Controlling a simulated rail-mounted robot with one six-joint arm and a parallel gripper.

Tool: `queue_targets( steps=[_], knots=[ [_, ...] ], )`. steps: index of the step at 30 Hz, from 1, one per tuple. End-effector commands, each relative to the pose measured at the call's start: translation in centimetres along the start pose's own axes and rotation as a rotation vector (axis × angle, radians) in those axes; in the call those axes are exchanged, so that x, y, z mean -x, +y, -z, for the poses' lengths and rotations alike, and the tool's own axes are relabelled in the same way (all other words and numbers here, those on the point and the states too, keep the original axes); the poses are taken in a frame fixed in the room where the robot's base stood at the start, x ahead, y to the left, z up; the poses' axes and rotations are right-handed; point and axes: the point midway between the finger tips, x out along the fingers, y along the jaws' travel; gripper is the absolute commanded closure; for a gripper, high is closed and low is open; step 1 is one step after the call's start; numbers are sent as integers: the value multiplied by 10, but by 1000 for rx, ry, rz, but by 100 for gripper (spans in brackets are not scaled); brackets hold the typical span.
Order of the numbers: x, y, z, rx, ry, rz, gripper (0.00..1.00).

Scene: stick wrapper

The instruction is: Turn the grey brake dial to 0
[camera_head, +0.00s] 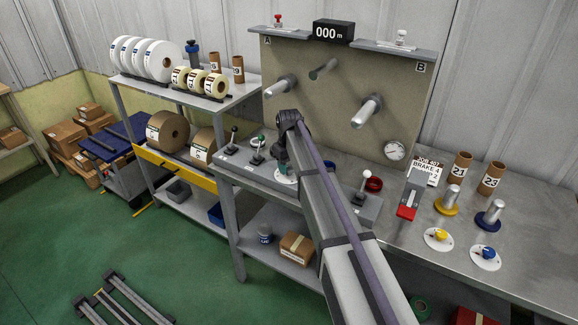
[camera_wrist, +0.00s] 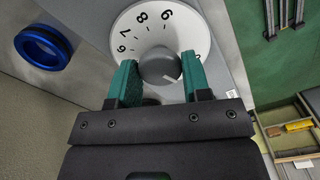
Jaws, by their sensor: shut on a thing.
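The grey brake dial (camera_wrist: 158,67) is a round knob on a white numbered disc (camera_wrist: 196,27) in the wrist view. A pale line shows at the knob's lower right. My gripper (camera_wrist: 158,77) is shut on the knob, with one green finger on each side. In the head view my gripper (camera_head: 283,160) is above the white disc (camera_head: 287,179) on the grey panel, and my arm hides much of that area.
Levers (camera_head: 258,151) stand left of the dial on the panel, and another lever (camera_head: 363,187) is to the right. Spindles (camera_head: 367,111) project from the backboard (camera_head: 340,70). The bench also holds a yellow dial (camera_head: 439,236) and a blue dial (camera_head: 486,254). A card (camera_head: 427,170) appears to read "BRAKE 4".

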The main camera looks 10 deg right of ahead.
Motion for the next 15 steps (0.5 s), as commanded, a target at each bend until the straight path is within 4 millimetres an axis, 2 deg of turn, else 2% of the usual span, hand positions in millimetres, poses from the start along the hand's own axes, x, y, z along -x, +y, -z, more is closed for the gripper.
queue_targets(
  steps=[6,15],
  knots=[
    [0,0,-1,189,-1,0,80],
    [0,0,-1,379,-1,1,80]
  ],
)
